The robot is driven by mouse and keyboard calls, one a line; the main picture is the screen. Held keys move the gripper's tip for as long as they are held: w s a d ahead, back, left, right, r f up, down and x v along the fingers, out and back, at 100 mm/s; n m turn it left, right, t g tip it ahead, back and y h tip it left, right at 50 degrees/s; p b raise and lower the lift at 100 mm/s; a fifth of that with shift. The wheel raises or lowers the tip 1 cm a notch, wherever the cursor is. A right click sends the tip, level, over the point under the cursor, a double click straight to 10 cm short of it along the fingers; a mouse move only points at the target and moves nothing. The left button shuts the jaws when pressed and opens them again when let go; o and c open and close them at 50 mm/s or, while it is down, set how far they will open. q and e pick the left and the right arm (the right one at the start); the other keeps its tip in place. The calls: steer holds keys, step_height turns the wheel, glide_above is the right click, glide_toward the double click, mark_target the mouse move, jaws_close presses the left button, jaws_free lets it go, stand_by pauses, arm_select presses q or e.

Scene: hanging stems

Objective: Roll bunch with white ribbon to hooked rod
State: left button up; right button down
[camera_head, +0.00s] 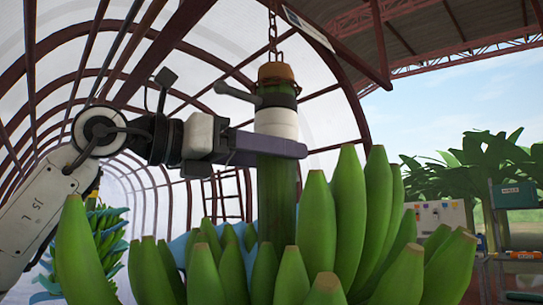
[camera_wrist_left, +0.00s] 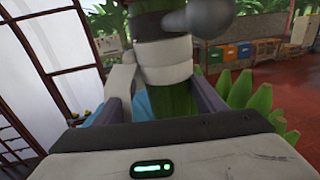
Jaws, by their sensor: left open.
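The green bunch (camera_head: 345,220) hangs by its thick stem (camera_head: 277,195) from a chain (camera_head: 272,35). A white ribbon (camera_head: 277,123) wraps the stem below a dark band, from which a grey round-ended handle (camera_head: 235,93) sticks out to the left. My left gripper (camera_head: 283,145) is open, with one purple-grey finger crossing in front of the stem just under the ribbon. In the left wrist view the ribbon (camera_wrist_left: 165,60) and stem stand between its fingers; contact cannot be told. My right gripper is out of view. I cannot make out a hooked rod.
Another bunch with blue sheets (camera_head: 103,235) hangs at the left. Dark red arched frames (camera_head: 225,180) carry white sheeting behind. A control panel (camera_head: 440,216) and a green sign box (camera_head: 513,195) stand at the right. Coloured bins (camera_wrist_left: 237,53) line the back in the wrist view.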

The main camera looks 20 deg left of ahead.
arm_select(q)
steer(key=b+v, duration=0.1)
steer(key=v, duration=0.7)
steer(key=shift+s+a, duration=0.25)
steer(key=shift+a, duration=0.05)
steer(key=shift+s+a, duration=0.35)
steer(key=shift+s, duration=0.25)
